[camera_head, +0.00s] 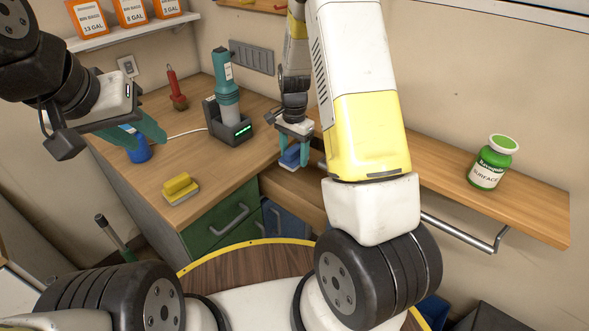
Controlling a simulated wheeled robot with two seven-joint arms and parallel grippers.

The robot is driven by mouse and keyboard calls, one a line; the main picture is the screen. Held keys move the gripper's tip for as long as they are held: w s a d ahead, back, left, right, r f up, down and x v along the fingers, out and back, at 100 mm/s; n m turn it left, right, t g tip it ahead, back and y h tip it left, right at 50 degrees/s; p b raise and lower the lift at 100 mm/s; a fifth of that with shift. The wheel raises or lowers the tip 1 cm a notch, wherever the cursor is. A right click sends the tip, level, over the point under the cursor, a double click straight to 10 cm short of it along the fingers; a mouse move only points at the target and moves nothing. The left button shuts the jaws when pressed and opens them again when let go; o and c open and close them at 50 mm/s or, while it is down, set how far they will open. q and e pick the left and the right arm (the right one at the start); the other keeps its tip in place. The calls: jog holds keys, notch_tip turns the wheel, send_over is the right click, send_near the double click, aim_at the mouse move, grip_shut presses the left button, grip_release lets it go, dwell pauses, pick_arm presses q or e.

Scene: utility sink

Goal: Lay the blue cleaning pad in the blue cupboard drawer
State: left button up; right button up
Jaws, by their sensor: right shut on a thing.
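The blue cleaning pad (290,156) is in my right gripper (303,157), whose teal fingers are shut on it. The gripper points down and holds the pad by the counter's right edge, above a wooden surface. The blue cupboard (286,221) shows below, to the right of the green drawer front. A wooden part (290,190) above it may be its drawer, but my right arm hides much of this area and I cannot tell how far it is open. My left gripper (146,134) is at the left over the counter, fingers apart and empty.
A yellow brush or pad (180,188) lies on the counter (200,160). A blue container (138,151) stands below my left gripper. A teal torch-like tool stands in a dark dock (230,125). A green-lidded bottle (490,165) is on the right shelf (530,210).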

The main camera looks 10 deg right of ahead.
notch_tip(320, 180, down, 16)
jog(key=shift+f, duration=0.2)
dwell(0.4)
jog(key=o, duration=1.4)
jog(key=shift+f, duration=0.15)
